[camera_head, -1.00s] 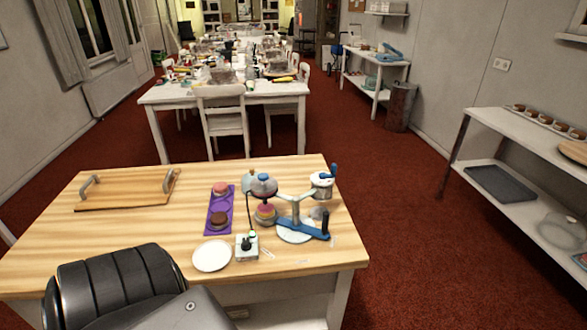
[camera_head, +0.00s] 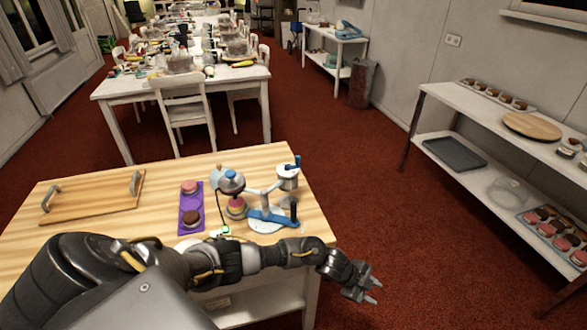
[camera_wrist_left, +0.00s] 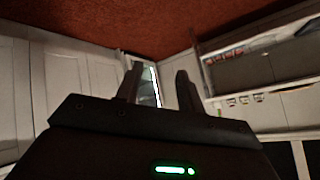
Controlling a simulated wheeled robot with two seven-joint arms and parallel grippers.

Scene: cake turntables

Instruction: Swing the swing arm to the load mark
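The swing arm device (camera_head: 272,217) stands at the right end of the wooden table, with a blue arm and pale branches. One branch reaches a white pot with a blue handle (camera_head: 288,178); another reaches toward a grey dome (camera_head: 231,182) above a pink cake. A pale round plate (camera_head: 266,226) lies under the blue arm. I cannot make out the load mark. My left gripper (camera_head: 375,292) is open and empty, beyond the table's right edge, over the red floor and apart from the device. Its spread fingers also show in the left wrist view (camera_wrist_left: 158,88). My right gripper is out of view.
A purple tray (camera_head: 184,211) with two small cakes lies left of the device. A wooden board with handles (camera_head: 92,197) lies farther left. My left arm crosses the table's front edge. Shelves (camera_head: 470,120) stand at the right, with open floor between.

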